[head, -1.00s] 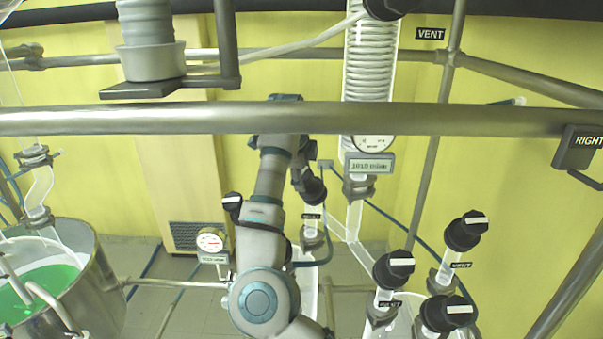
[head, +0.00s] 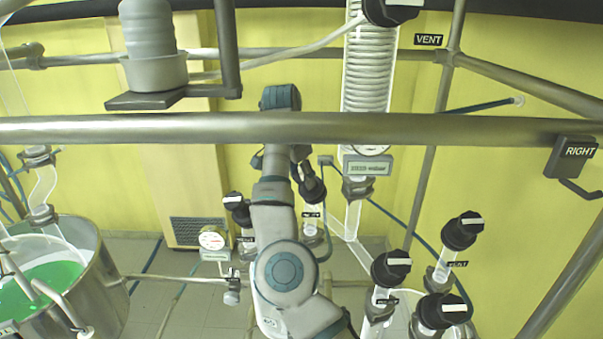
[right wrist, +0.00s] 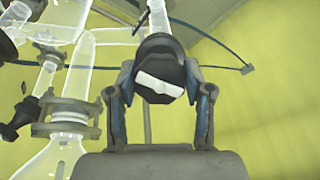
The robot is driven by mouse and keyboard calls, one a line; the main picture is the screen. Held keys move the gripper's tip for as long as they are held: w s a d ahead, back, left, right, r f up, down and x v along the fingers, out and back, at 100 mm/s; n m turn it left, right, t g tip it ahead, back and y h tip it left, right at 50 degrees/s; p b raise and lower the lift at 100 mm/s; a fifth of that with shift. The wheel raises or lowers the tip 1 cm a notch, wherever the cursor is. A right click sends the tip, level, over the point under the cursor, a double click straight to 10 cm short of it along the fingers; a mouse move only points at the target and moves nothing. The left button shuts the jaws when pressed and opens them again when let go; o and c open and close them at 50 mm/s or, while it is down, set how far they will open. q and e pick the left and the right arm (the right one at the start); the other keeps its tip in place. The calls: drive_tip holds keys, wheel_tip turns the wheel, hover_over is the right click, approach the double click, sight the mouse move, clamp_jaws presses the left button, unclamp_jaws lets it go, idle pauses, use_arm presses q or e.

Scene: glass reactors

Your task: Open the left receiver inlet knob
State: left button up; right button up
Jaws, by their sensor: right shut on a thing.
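A black knob with a white bar (right wrist: 160,82) sits between the fingers of my right gripper (right wrist: 158,92) in the right wrist view. The fingers are shut on its sides, and its white bar is slightly tilted. In the head view my right gripper (head: 304,170) reaches down to this black knob (head: 314,191), on top of a glass valve with a small label too small to read. My arm covers part of the gripper. A second black knob (head: 237,205) stands left of my arm. My left gripper is out of view.
A metal rail (head: 450,124) crosses in front of my arm. Several black vent knobs (head: 391,267) stand at the lower right. A glass coil column (head: 369,80) with a gauge rises right of my wrist. A steel vessel with green liquid (head: 105,285) stands at the left.

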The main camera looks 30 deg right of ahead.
drive_tip(key=n, duration=0.3)
drive_tip(key=n+g, duration=0.1)
drive_tip(key=n, duration=0.1)
drive_tip(key=shift+r+h+p, duration=0.3)
drive_tip(key=shift+f+n+g+h+b, duration=0.1)
drive_tip(key=shift+n+g+h+b, duration=0.25)
drive_tip(key=shift+n, duration=1.55)
drive_tip(key=o, duration=1)
drive_tip(key=shift+o, duration=0.8)
drive_tip(key=shift+w+f, duration=0.1)
drive_tip(key=shift+w, duration=0.05)
